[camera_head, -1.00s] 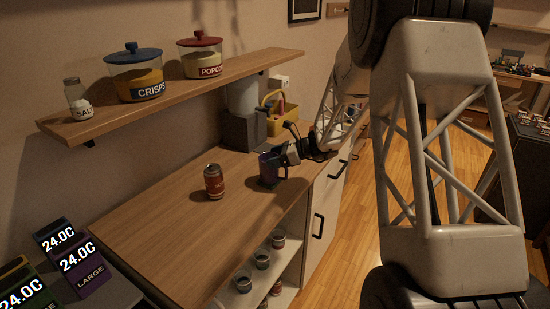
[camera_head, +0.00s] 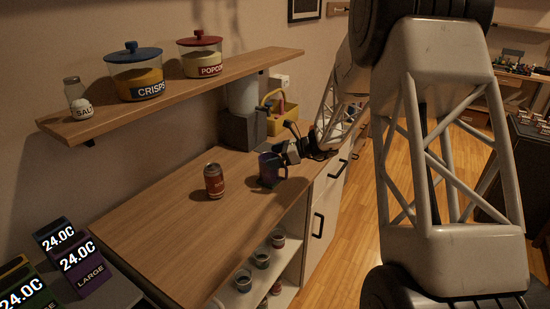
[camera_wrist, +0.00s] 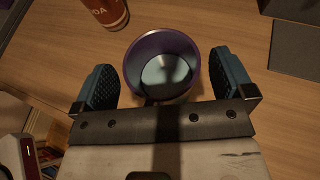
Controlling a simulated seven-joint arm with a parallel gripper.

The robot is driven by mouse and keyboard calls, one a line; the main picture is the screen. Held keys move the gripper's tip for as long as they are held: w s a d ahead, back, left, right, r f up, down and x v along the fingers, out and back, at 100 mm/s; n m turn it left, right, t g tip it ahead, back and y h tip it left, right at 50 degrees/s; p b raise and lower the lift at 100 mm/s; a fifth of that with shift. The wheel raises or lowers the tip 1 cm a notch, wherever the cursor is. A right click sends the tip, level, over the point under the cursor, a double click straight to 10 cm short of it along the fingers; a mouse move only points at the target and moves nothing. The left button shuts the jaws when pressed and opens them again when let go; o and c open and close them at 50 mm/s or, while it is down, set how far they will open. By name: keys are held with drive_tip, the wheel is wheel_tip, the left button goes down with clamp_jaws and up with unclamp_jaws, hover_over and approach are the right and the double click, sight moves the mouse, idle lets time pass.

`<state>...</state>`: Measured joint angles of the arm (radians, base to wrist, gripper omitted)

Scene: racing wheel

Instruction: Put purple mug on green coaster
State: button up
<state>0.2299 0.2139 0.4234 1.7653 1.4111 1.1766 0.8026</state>
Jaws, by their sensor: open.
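The purple mug (camera_head: 269,172) stands upright on the wooden counter beside a red can. In the wrist view the mug (camera_wrist: 161,62) is seen from above, its open rim between my two fingers. My gripper (camera_wrist: 163,78) is open, with one blue pad on each side of the mug and a visible gap on both sides. In the head view my gripper (camera_head: 283,160) reaches the mug from the right. I cannot make out a green coaster for certain in either view.
The red can (camera_head: 214,181) stands left of the mug; it also shows in the wrist view (camera_wrist: 106,12). A dark machine (camera_head: 243,130) stands behind. A shelf (camera_head: 180,95) with jars hangs above. The counter's left half (camera_head: 160,225) is clear.

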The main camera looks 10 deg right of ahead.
drive_tip(key=v, duration=1.2)
idle(0.5)
drive_tip(key=s+a+r+n+g+h, duration=0.1)
drive_tip(key=s+a+r+n+h, duration=0.2)
drive_tip(key=s, duration=0.5)
drive_tip(key=s+a+r+n+g+h, duration=0.1)
drive_tip(key=s+a+r+n+g, duration=0.15)
drive_tip(key=s+a+n, duration=0.35)
drive_tip(key=s+a+r+n+g+h, duration=0.1)
drive_tip(key=s+a+r+n, duration=0.15)
drive_tip(key=s, duration=0.65)
drive_tip(key=s+r+n+t+h, duration=0.1)
drive_tip(key=s+n+h, duration=0.6)
drive_tip(key=s, duration=1.7)
drive_tip(key=n+t, duration=0.1)
drive_tip(key=n, duration=0.2)
drive_tip(key=shift+s+a+n+h, duration=0.15)
drive_tip(key=shift+a+n+h, duration=0.15)
drive_tip(key=shift+a+n, duration=0.05)
drive_tip(key=shift+r, duration=0.15)
